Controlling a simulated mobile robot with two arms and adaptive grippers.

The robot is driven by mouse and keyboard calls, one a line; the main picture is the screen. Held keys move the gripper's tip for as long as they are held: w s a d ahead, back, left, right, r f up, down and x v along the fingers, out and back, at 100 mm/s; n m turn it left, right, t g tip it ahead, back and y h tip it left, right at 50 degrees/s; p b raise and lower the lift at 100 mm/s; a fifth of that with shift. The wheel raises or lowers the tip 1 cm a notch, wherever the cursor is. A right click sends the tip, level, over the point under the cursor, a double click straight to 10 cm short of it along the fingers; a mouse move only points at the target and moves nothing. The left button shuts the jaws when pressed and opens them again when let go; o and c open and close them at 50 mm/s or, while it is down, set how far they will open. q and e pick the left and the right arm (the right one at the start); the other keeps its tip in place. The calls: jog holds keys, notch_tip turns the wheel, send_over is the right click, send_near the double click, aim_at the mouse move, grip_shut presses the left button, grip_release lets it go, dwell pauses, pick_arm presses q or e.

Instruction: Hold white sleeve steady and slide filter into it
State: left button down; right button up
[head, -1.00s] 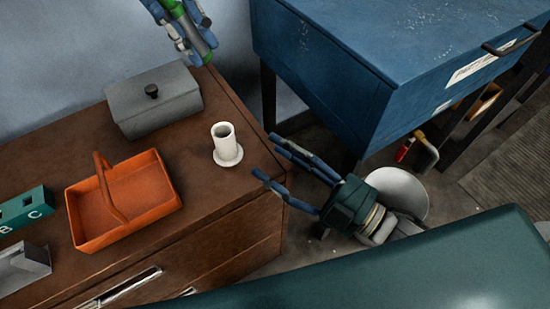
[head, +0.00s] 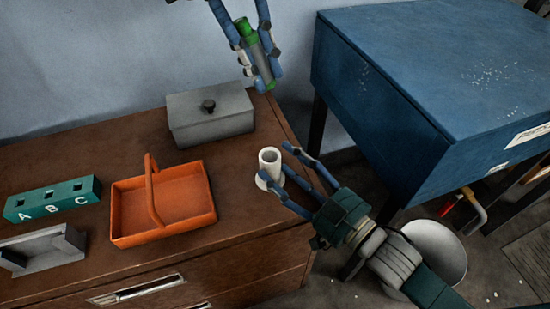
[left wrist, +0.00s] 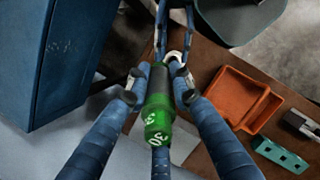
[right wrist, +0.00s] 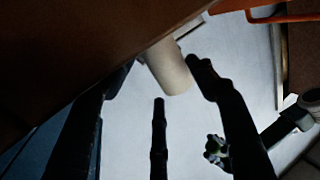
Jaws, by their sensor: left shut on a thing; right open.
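The white sleeve (head: 269,158) is a flanged tube standing upright, open end up, near the right end of the brown dresser top. My right gripper (head: 281,166) is open, its fingertips reaching around the sleeve from the right. In the right wrist view the sleeve (right wrist: 168,68) shows between its fingers; contact cannot be told. The filter (head: 262,60) is a dark grey cylinder with a green cap. My left gripper (head: 267,80) is shut on it, above and behind the sleeve, apart from it. In the left wrist view the filter's green cap (left wrist: 156,125) faces the camera.
A grey lidded box (head: 212,125) stands behind the sleeve. An orange basket (head: 128,228) with a handle is to its left. A green A-B-C block (head: 75,192) and a grey tray (head: 45,255) lie farther left. A blue cabinet (head: 400,100) stands to the right.

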aim_at(274, 161)
jog(key=shift+x, duration=1.65)
jog(key=c, duration=1)
jog(key=shift+f, duration=0.1)
jog(key=shift+c, duration=0.2)
